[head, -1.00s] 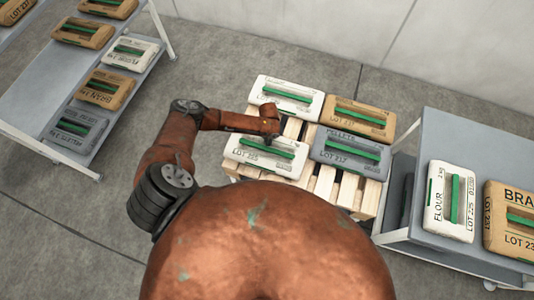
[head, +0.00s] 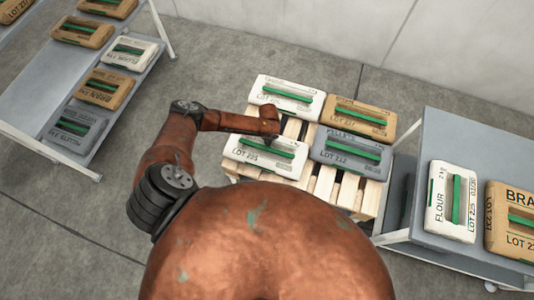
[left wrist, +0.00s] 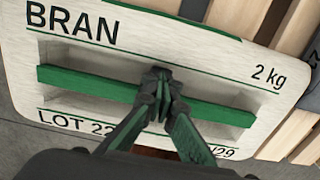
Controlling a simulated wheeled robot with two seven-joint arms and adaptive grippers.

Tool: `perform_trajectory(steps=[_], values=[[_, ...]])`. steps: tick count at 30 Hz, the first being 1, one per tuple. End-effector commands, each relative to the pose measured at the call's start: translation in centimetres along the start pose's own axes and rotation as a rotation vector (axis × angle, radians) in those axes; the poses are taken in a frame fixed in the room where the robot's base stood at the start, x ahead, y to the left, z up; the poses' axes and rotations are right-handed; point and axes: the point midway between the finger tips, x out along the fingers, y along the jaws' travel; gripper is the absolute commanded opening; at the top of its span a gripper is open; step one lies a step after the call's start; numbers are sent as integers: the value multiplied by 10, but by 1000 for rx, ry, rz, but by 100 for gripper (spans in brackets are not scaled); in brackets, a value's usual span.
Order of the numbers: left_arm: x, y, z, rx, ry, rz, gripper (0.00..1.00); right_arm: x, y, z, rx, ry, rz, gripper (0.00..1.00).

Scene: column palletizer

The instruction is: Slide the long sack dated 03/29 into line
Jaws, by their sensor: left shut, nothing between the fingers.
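The white bran sack (head: 240,150) lies on the near left of the pallet, with a green bar across it. In the left wrist view the sack (left wrist: 190,55) reads BRAN and 2 kg; its date is partly hidden and ends in 29. My left gripper (head: 271,143) is over this sack, pointing down. In the wrist view the closed fingertips (left wrist: 160,98) are at the middle of the green bar, with nothing visible between them. I cannot tell whether they touch it. My right gripper is not in view.
The wooden pallet (head: 322,186) also bears a white sack (head: 270,84) behind, a brown sack (head: 345,105) at back right and a grey sack (head: 325,143) at near right. A grey cart (head: 470,130) with sacks stands right, a sack rack (head: 50,120) left. Floor between is clear.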

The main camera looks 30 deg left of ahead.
Motion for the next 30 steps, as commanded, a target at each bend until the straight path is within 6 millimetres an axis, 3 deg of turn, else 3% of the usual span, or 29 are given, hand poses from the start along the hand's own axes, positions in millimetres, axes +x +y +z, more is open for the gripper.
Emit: perform_trajectory(steps=[13, 30], values=[[0, 1, 3, -1, -2, 1, 0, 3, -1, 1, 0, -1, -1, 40], [0, 1, 29, -2, -4, 1, 0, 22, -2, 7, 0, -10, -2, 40]])
